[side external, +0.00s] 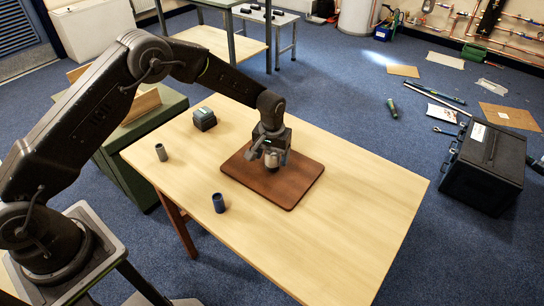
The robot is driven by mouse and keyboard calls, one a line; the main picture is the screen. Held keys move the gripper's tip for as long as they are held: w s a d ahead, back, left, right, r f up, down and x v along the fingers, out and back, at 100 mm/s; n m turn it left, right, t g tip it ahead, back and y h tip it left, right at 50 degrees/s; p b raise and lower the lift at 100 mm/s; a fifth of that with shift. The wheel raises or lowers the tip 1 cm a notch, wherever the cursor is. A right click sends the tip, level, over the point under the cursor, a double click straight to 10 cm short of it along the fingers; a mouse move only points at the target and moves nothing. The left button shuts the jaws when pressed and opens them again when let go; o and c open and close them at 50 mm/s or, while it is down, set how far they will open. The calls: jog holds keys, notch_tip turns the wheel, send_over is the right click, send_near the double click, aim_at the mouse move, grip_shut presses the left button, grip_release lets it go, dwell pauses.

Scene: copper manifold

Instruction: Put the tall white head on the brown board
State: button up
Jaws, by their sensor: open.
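The brown board (300,187) lies flat near the middle of the light wooden table. My gripper (266,157) is low over the board's left-middle part, pointing down, with its jaws open. A small pale whitish object, seemingly the tall white head (271,161), shows at the jaws, above the board in the picture. My gripper hides much of it. Whether its base touches the board is too small to tell.
A dark blue cylinder (218,203) stands left of the board near the table's front edge. A grey cylinder (161,152) stands farther left. A dark box (204,118) sits at the back left. The table's right side is clear.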

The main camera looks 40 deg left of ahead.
notch_tip(320, 180, up, 12)
jog(key=s+a+r+m+t, duration=0.1)
jog(key=s+a+r+t, duration=0.2)
jog(key=s+r, duration=1.1)
jog(key=s+a+r+m+t, duration=0.1)
jog(key=s+r, duration=0.1)
jog(key=s, duration=0.7)
jog(key=s+a+r+m+t, duration=0.1)
jog(key=s, duration=0.8)
jog(key=shift+s+r+t, duration=0.25)
jog(key=shift+r+t, duration=0.05)
jog(key=shift+r, duration=0.05)
